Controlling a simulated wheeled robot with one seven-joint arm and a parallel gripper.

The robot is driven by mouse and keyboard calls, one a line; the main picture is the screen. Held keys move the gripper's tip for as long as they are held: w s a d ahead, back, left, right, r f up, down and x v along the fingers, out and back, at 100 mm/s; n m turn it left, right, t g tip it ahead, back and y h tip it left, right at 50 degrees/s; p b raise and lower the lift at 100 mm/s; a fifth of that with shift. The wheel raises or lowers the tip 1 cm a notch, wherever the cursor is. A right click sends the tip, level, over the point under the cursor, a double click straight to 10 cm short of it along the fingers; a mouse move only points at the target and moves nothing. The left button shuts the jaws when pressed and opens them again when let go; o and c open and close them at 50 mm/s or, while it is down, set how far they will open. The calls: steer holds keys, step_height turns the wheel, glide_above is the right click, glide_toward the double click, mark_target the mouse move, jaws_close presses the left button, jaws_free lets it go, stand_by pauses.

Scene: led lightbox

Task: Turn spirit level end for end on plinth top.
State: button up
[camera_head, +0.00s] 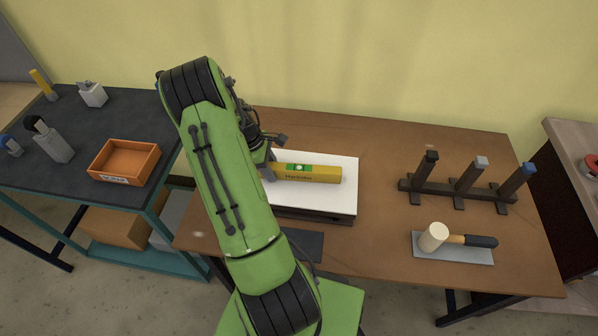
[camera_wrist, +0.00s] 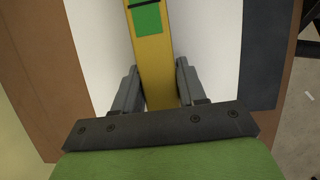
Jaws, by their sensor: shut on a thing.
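The spirit level (camera_head: 322,174) is a yellow bar with a green vial window and dark lettering. It lies along the white plinth top (camera_head: 335,201), its length running left to right in the head view. My gripper (camera_head: 268,167) is at the level's left end, which it partly hides. In the wrist view, my gripper (camera_wrist: 158,88) has one finger on each side of the yellow level (camera_wrist: 153,60) and is shut on it. The green window shows farther along the bar. White plinth top (camera_wrist: 210,40) shows on both sides of the level.
A dark mat (camera_head: 303,244) lies in front of the plinth on the brown table (camera_head: 385,240). To the right are a mallet (camera_head: 434,237) on a grey mat and a rack of upright posts (camera_head: 464,187). An orange tray (camera_head: 125,160) sits on the left bench.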

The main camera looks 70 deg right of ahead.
steer(key=shift+r, duration=0.15)
jaws_close()
steer(key=shift+r+p, duration=1.7)
steer(key=shift+r, duration=0.2)
